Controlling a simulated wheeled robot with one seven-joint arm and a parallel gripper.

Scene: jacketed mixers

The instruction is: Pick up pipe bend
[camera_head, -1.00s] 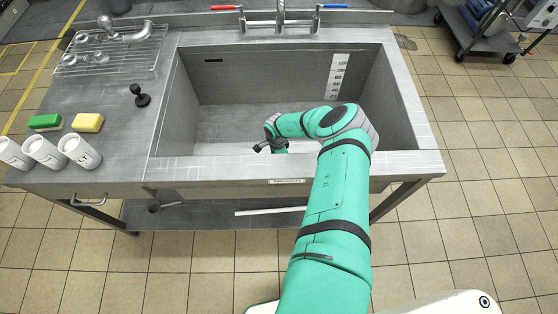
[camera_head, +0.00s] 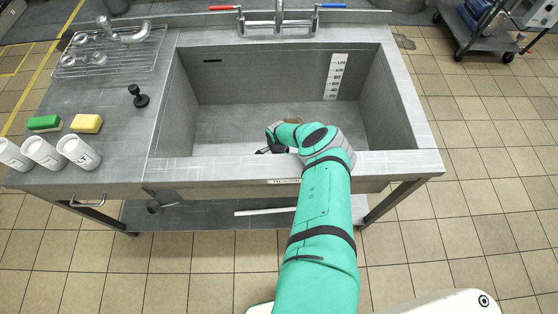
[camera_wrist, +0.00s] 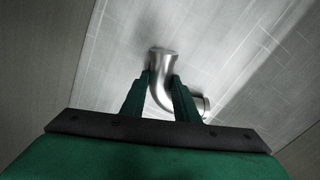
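The pipe bend (camera_wrist: 162,66) is a shiny steel elbow on the grey sink floor in the wrist view. One end faces up the picture; the other (camera_wrist: 201,105) curves out to the right behind a finger. My gripper (camera_wrist: 162,76) has its two green fingers apart, one on each side of the bend. I cannot tell whether they touch it. In the head view my gripper is down inside the sink (camera_head: 225,118), mostly hidden by my arm and the front rim, and the bend is mostly hidden there too.
The sink walls and front rim (camera_head: 400,163) surround my gripper. On the left counter are a wire rack (camera_head: 75,67) with metal fittings, a black plunger-like item (camera_head: 138,97), green (camera_head: 44,123) and yellow (camera_head: 87,123) sponges and white cups (camera_head: 78,152). A faucet (camera_head: 279,18) stands behind.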

